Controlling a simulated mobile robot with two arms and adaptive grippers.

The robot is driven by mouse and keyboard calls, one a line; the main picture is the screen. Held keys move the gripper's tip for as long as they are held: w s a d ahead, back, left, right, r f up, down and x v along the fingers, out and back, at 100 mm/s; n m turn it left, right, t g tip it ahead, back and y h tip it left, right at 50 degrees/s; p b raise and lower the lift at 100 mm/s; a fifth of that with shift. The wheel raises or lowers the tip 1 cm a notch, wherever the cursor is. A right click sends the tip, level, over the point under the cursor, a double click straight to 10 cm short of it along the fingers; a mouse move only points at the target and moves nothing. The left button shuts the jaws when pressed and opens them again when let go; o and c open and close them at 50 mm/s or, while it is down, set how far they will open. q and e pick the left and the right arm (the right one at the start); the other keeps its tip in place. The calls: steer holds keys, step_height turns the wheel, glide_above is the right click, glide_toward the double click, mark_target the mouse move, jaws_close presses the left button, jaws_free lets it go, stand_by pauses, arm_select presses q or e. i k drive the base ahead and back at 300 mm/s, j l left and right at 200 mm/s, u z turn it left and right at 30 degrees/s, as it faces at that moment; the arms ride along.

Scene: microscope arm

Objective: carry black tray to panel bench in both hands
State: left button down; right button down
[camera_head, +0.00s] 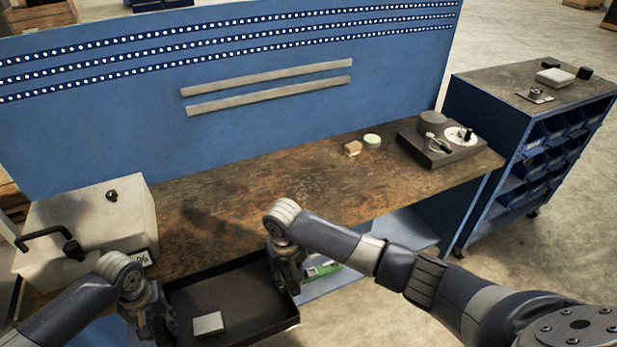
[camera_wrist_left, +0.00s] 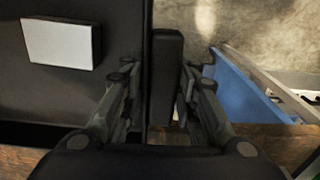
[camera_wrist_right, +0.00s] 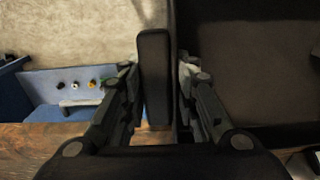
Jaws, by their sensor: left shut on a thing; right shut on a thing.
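The black tray (camera_head: 240,290) is at the front edge of the wooden bench, roughly level, with a flat pale block (camera_head: 208,323) lying in it. My left gripper (camera_head: 157,325) is shut on the tray's left side. The left wrist view shows its fingers on a black grip (camera_wrist_left: 167,85) at the tray wall, with the pale block (camera_wrist_left: 60,43) beside it. My right gripper (camera_head: 287,280) is shut on the tray's right side. The right wrist view shows its fingers on a similar grip (camera_wrist_right: 155,80). The bench with the blue perforated panel (camera_head: 270,110) is directly behind the tray. I cannot tell whether the tray touches the bench.
A cream box with a black handle (camera_head: 95,225) stands on the bench's left. A tan block (camera_head: 353,148), a round pale-green item (camera_head: 372,140) and a dark instrument base (camera_head: 440,150) stand toward the right. The bench's middle (camera_head: 270,190) is clear. A blue bin cart (camera_head: 530,140) stands at right.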

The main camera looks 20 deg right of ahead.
mark_target(303, 191)
steer(key=i+l, duration=0.3)
steer(key=l, duration=0.15)
steer(key=i+l, duration=0.3)
steer(key=l, duration=0.15)
steer(key=i+l, duration=0.3)
steer(key=l, duration=0.15)
steer(key=i+l, duration=0.25)
steer(key=l, duration=0.2)
